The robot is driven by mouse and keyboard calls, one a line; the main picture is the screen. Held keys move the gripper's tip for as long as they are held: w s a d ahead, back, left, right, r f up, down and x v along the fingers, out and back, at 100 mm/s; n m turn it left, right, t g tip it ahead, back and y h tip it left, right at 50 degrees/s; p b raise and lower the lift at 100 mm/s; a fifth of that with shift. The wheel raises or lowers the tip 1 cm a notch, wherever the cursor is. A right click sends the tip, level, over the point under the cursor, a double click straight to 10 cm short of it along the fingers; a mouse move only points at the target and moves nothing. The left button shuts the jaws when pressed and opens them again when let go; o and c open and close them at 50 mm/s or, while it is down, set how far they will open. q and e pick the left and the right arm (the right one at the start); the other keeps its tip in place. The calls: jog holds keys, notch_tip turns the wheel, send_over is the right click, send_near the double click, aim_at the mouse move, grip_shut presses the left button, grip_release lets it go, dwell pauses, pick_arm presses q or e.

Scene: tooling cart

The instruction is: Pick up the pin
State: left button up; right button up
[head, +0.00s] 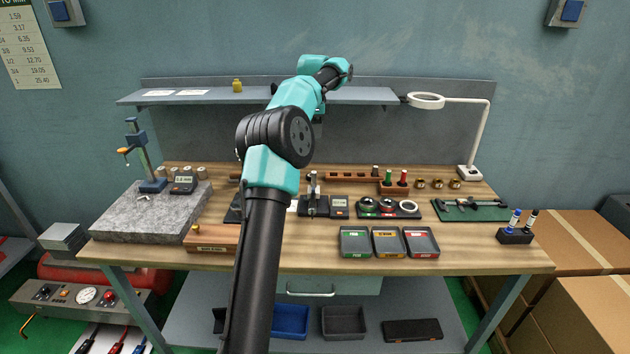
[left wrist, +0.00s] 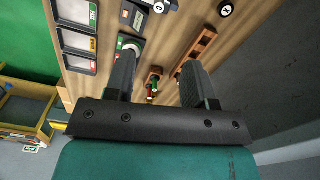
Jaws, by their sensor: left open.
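I cannot tell for sure which small part is the pin. A brass-coloured piece (head: 195,228) sits on a labelled wooden block (head: 212,238) at the bench's front left. A long wooden rack (head: 355,177) stands mid-bench at the back and also shows in the left wrist view (left wrist: 201,45). My left gripper (left wrist: 160,62) is open, with nothing seen between its fingers. It is above the back of the bench, near the rack and the red and green handled gauges (left wrist: 152,85). In the head view my left arm mostly hides it. My right gripper is not in view.
Three small trays (head: 388,242) stand at the front. A granite plate (head: 150,212) with a height stand (head: 145,160) is at left. A shelf (head: 370,96) overhangs the back, and a ring lamp (head: 426,101) stands right. Bare wood lies along the front edge.

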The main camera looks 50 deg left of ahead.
pick_arm(q)
send_near(314, 172)
notch_tip(314, 172, down, 5)
jog(key=shift+f, duration=0.15)
jog(key=shift+f, duration=0.1)
dwell(0.4)
jog(key=shift+f, duration=2.45)
grip_shut()
